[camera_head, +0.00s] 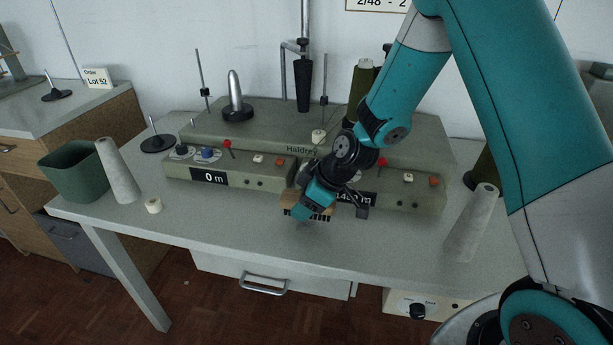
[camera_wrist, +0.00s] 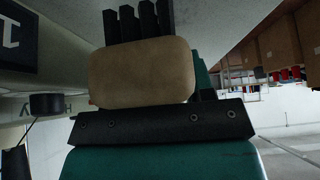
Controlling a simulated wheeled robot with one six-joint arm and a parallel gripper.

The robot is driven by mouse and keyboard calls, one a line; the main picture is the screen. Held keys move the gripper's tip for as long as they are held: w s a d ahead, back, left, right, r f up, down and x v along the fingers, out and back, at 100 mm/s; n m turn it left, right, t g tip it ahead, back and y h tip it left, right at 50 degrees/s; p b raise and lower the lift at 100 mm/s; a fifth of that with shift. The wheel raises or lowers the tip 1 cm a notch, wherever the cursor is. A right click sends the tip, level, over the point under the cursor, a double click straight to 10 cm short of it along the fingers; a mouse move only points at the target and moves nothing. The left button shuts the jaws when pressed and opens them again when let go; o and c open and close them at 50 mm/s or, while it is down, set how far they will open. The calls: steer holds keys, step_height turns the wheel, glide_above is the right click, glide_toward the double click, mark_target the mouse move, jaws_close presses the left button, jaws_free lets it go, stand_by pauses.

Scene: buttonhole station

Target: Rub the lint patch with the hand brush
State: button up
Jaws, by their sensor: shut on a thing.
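My gripper (camera_head: 314,203) is low over the front middle of the grey table (camera_head: 255,232), just in front of the machine's control panels. It is shut on the hand brush (camera_head: 291,199), which has a tan block and dark bristles and is partly covered by the gripper. In the wrist view the tan block of the brush (camera_wrist: 142,72) sits against the black bar of my gripper (camera_wrist: 160,123), with black bristles pointing toward the top of the picture. I cannot tell whether the bristles touch the tabletop. I cannot make out the lint patch in either view.
The green-grey winding machine (camera_head: 255,125) stands close behind my gripper. A green bin (camera_head: 72,172), a white cone (camera_head: 118,172) and a small cream ring (camera_head: 153,205) are at the left. Another pale cone (camera_head: 472,225) stands at the right. The table's front strip between them is clear.

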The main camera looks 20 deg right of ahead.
steer(key=shift+d+r+p, duration=0.1)
steer(key=shift+r+p, duration=1.75)
steer(key=shift+r, duration=0.9)
steer(key=shift+f, duration=0.1)
